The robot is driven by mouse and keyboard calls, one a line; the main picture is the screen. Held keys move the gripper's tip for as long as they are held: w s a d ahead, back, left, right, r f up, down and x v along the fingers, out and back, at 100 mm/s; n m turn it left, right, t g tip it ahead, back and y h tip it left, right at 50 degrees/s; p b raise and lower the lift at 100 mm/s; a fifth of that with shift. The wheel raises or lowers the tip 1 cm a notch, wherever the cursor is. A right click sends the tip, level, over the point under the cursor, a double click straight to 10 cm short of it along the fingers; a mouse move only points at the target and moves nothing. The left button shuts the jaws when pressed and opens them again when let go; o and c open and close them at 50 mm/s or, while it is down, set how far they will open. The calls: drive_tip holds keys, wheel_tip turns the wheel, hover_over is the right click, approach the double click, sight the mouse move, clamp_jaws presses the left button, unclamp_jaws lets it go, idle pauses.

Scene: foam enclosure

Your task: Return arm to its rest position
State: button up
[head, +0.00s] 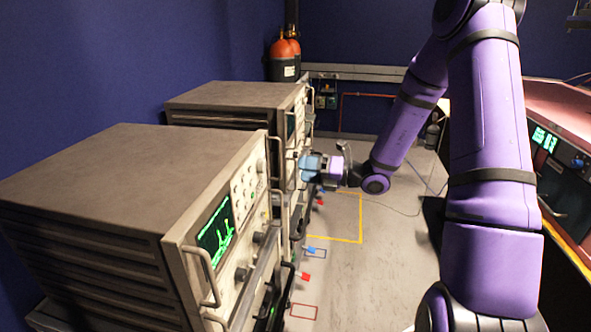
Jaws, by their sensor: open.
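My purple arm (488,130) comes in from the right side of the head view and bends down and back towards the left. My gripper (308,167) is at its far end, close to the front of the rear instrument box (235,97). The gripper is small in the picture, and its fingertips are hard to make out against the box front. I see no object held in it. I cannot tell whether it touches the box.
A near instrument box (130,170) with a green screen (215,235) stands at left. Orange-topped cylinders (284,50) stand at the back. A reddish console (565,120) is at right.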

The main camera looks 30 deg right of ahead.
drive_tip(key=shift+s, duration=0.15)
idle(0.4)
drive_tip(key=s+a+r+n+g+h, duration=0.2)
drive_tip(key=s+a+r+n+g, duration=0.4)
drive_tip(key=n, duration=0.4)
drive_tip(key=s+a+r+n+g+h, duration=0.2)
drive_tip(key=s+a+r+n+g, duration=0.2)
drive_tip(key=s+n, duration=0.45)
drive_tip(key=s+d+r+n+t+h, duration=0.2)
drive_tip(key=s+r+n+h, duration=0.3)
drive_tip(key=s+n, duration=0.3)
drive_tip(key=s+d+r+n+t+h, duration=0.2)
drive_tip(key=s+d+r+n+h, duration=0.2)
drive_tip(key=s+n, duration=0.4)
drive_tip(key=shift+r+n+t+h, duration=0.35)
drive_tip(key=shift+n+h, duration=0.35)
drive_tip(key=shift+n, duration=0.45)
